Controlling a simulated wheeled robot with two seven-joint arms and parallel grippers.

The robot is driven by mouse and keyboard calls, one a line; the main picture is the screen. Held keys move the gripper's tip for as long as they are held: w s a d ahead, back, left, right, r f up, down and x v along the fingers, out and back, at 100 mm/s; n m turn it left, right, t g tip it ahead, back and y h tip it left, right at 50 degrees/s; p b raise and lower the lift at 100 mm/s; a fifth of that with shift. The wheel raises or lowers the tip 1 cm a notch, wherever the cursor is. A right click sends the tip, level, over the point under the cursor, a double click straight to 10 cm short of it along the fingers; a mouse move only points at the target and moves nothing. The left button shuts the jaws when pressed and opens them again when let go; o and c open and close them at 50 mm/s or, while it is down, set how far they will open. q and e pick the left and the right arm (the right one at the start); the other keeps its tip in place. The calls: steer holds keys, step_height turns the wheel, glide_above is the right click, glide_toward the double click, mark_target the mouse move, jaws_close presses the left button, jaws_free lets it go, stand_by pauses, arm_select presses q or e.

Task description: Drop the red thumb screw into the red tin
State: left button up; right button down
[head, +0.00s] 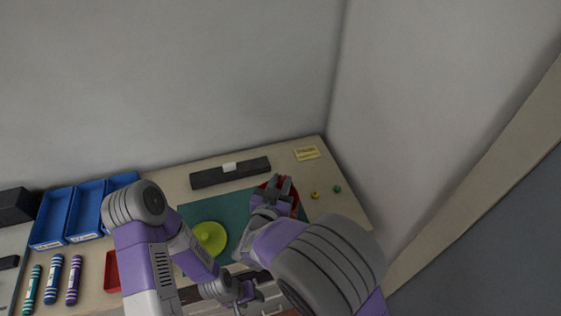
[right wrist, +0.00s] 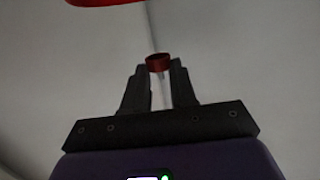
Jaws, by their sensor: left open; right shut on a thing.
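The red thumb screw (right wrist: 159,63) is between the fingertips of my right gripper (right wrist: 158,82) in the right wrist view, its red head at the tips. In the head view my right gripper (head: 283,186) is at the red tin (head: 294,208), whose rim partly shows around and behind the fingers. The gripper's height over the tin cannot be told. A blurred red edge (right wrist: 103,2) at the top of the right wrist view may be the tin. The screw cannot be made out in the head view. My left gripper (head: 252,300) is open and empty, low at the table's front edge.
A green mat (head: 232,208) carries a yellow-green round piece (head: 209,238). Yellow (head: 315,195) and green (head: 337,189) small pieces lie to the right. A dark cartridge (head: 231,172) lies behind. Blue bins (head: 52,216), a red tray (head: 111,272) and markers (head: 53,279) are left.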

steer(key=shift+s+f+b, duration=0.2)
steer(key=shift+s+b, duration=0.15)
steer(key=shift+s, duration=0.05)
step_height(320, 180, down, 5)
steer(key=b, duration=0.4)
steer(key=shift+f+b, duration=0.15)
steer(key=shift+b, duration=0.25)
steer(key=c, duration=0.8)
jaws_free()
steer(key=shift+s, duration=0.1)
steer(key=v, duration=0.7)
steer(key=shift+s+a, duration=0.1)
steer(key=shift+s, duration=0.1)
